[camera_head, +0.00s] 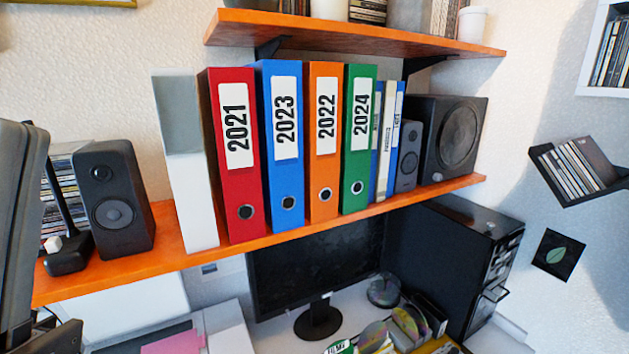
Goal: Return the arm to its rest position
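Part of my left arm, a dark grey link, stands upright along the left edge of the head view. Dark parts at its lower end, in the bottom left corner, may belong to my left gripper (55,338). They are cut off by the frame, and I cannot see whether the fingers are apart or hold anything. My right arm and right gripper do not show.
An orange shelf (330,222) carries binders including a red one (233,190), plus a left speaker (113,212) and right speaker (455,138). Another shelf (350,37) hangs above. Below are a monitor (300,265), a computer tower (460,255) and discs (408,325).

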